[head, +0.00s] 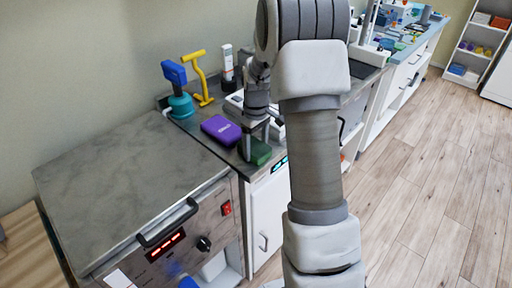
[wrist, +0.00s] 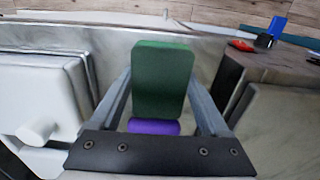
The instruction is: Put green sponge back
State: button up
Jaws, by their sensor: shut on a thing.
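The green sponge (head: 258,153) is at the front edge of the dark counter, next to the purple block (head: 221,130). In the wrist view the sponge (wrist: 162,80) stands between the two fingers. My gripper (head: 256,141) points down and is shut on it; the fingers also show in the wrist view (wrist: 163,88). Part of the purple block (wrist: 154,127) shows below the sponge in the wrist view. I cannot tell whether the sponge touches the counter or is just above it.
A metal-topped unit (head: 130,180) with a handle and red display stands at the left. A blue-and-teal device (head: 178,90) and a yellow handle-shaped tool (head: 200,78) stand at the counter's back. Wooden floor (head: 430,190) is clear at the right.

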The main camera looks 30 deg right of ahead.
jog(key=shift+f, duration=0.15)
jog(key=o, duration=1)
jog(key=shift+o, duration=0.2)
